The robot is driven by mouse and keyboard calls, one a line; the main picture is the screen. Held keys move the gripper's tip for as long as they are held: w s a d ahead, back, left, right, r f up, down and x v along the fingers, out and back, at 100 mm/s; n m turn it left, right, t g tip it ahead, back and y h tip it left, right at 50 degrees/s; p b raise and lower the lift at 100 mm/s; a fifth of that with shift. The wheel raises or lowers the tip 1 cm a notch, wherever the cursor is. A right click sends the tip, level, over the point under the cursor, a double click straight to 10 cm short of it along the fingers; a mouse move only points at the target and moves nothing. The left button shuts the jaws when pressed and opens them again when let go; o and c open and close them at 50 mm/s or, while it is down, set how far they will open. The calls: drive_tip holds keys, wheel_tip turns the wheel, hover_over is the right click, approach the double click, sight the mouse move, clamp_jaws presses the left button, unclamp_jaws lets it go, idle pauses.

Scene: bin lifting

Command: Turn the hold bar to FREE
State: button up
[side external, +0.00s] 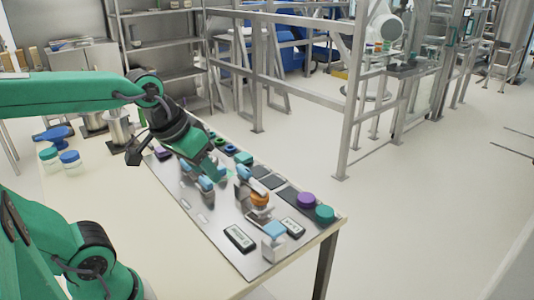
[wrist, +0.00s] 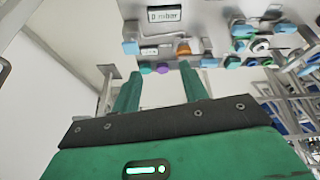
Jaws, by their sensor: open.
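A grey panel (side external: 205,212) on the table carries several controls, and I cannot tell which is the hold bar; no FREE marking is legible. Light-blue handles (side external: 205,185) sit mid-panel, under and beside my gripper. Another light-blue piece (side external: 274,230) stands at the near end; a light-blue piece (wrist: 131,47) also shows in the wrist view. An orange knob (side external: 260,198) is to the right of my gripper, and it shows in the wrist view (wrist: 183,48). My gripper (side external: 213,172) is over the panel; in the wrist view its two green fingers (wrist: 160,72) are apart with nothing held between them.
A purple knob (side external: 306,199) and a teal knob (side external: 325,213) sit at the panel's right end. Two dark-framed labels, one a display (side external: 240,238), lie nearby. Jars (side external: 70,162) stand on the table's left. The table's front left is clear. Metal railings (side external: 300,90) stand behind.

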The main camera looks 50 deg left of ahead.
drive_tip(key=w+a+n+g, duration=0.1)
drive_tip(key=w+a+n, duration=0.25)
drive_tip(key=w, duration=0.25)
drive_tip(key=n+g, duration=0.4)
drive_tip(key=n, duration=0.8)
approach(243, 167)
drive_tip(key=shift+s+d+f, duration=0.25)
drive_tip(key=shift+d+f, duration=0.05)
drive_tip(key=shift+w+a+f+n, duration=0.2)
drive_tip(key=shift+a+f+n, duration=0.05)
drive_tip(key=shift+a+f, duration=0.1)
drive_tip(key=shift+f, duration=0.1)
drive_tip(key=shift+f, duration=3.8)
drive_tip(key=shift+c, duration=0.4)
clamp_jaws()
